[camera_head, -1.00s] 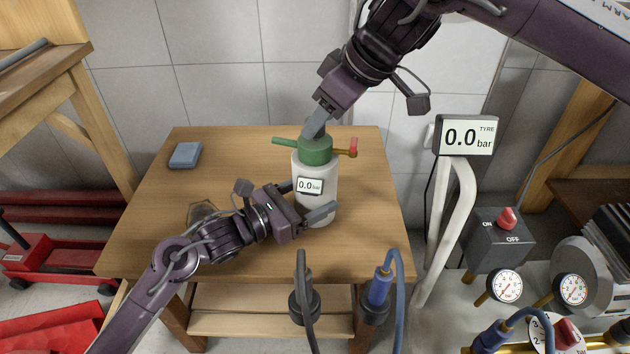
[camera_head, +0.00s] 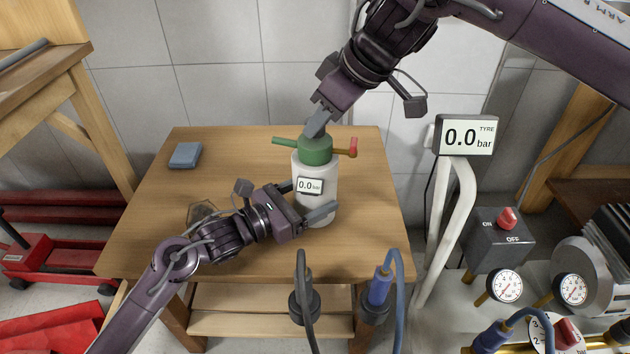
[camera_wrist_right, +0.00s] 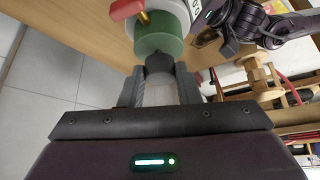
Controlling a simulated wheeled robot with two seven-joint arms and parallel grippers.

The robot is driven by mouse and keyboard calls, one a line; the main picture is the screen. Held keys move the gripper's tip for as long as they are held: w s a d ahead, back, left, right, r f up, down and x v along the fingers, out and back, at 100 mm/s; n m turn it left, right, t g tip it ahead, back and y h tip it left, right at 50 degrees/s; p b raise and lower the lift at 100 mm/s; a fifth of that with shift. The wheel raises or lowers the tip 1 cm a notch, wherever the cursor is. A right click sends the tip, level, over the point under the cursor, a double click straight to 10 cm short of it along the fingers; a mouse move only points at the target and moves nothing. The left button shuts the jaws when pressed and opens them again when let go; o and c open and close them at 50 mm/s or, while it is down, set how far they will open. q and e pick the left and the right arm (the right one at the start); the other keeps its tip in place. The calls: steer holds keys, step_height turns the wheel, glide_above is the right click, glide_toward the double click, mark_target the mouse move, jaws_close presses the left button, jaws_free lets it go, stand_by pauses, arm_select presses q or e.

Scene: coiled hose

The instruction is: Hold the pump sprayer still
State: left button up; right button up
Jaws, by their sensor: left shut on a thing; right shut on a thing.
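The pump sprayer (camera_head: 316,205) stands upright on the wooden table, with a white body, a green top (camera_head: 315,150) and a small display reading 0.0 bar. A green nozzle points left and a red-tipped brass part points right. My left gripper (camera_head: 308,200) is shut around the white body from the lower left. My right gripper (camera_head: 317,126) comes from above and is shut on the pump handle over the green top. In the right wrist view the dark grey handle (camera_wrist_right: 158,65) sits between the fingers, with the green top (camera_wrist_right: 158,40) beyond it.
A blue-grey block (camera_head: 185,155) lies at the table's (camera_head: 240,150) back left. Two hose ends hang at the table's front edge. A tyre display (camera_head: 466,136) reads 0.0 bar at right, above a switch box (camera_head: 497,238) and gauges.

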steer(key=shift+w+r, duration=0.1)
steer(key=shift+r, duration=2.8)
steer(key=shift+f, duration=2.95)
steer(key=shift+r, duration=0.15)
steer(key=shift+r, duration=2.9)
steer(key=shift+f, duration=3)
